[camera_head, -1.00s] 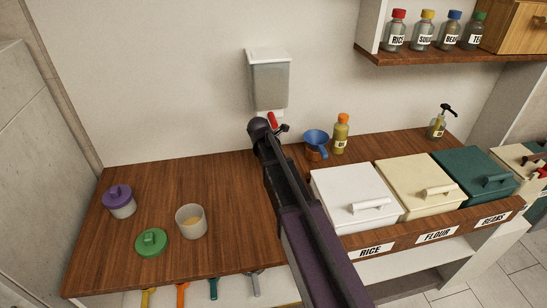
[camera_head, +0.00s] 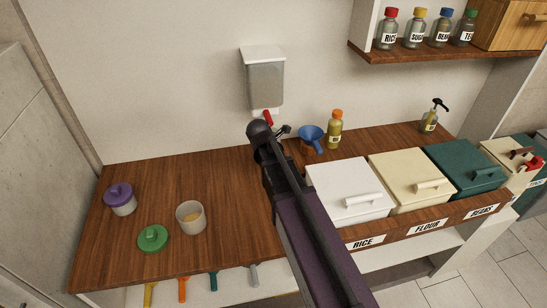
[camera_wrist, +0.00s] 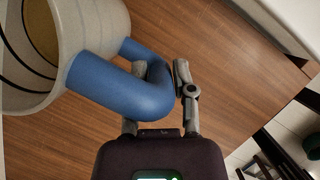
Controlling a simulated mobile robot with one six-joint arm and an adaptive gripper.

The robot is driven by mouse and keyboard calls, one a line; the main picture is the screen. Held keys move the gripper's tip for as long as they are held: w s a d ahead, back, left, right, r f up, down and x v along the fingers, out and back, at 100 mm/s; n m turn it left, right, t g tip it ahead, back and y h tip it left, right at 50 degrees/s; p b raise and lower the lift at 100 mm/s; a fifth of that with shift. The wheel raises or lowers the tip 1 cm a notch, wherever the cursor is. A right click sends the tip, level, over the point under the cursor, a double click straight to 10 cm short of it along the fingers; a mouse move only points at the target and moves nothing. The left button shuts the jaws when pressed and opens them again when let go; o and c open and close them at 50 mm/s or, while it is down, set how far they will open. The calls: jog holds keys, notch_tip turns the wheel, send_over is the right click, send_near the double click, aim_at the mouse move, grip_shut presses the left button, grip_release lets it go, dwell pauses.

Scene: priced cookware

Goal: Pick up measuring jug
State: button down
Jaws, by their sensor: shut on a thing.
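The measuring jug (camera_wrist: 95,22) shows in the wrist view at the upper left, a pale, greyish see-through vessel with dark lines on its wall and a tan patch inside. Its thick blue handle (camera_wrist: 115,88) curves toward my gripper (camera_wrist: 162,78). My gripper is shut on the handle, with one finger partly hidden behind it and the other at its right side.
A white dispenser (camera_head: 263,82) hangs on the wall behind my arm. A blue funnel (camera_head: 311,138) and a yellow bottle (camera_head: 334,130) stand right of it. Lidded bins (camera_head: 350,185) line the right. A beaker (camera_head: 191,217) and a green lid (camera_head: 153,238) lie left on the wooden counter (camera_head: 245,215).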

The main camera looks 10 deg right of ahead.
jog(key=shift+s+r+p, duration=0.35)
jog(key=shift+s+r, duration=0.1)
jog(key=shift+s, duration=0.35)
jog(key=shift+s+r+p, duration=0.35)
jog(key=shift+s+r, duration=0.05)
jog(key=shift+s, duration=0.4)
jog(key=shift+s, duration=0.15)
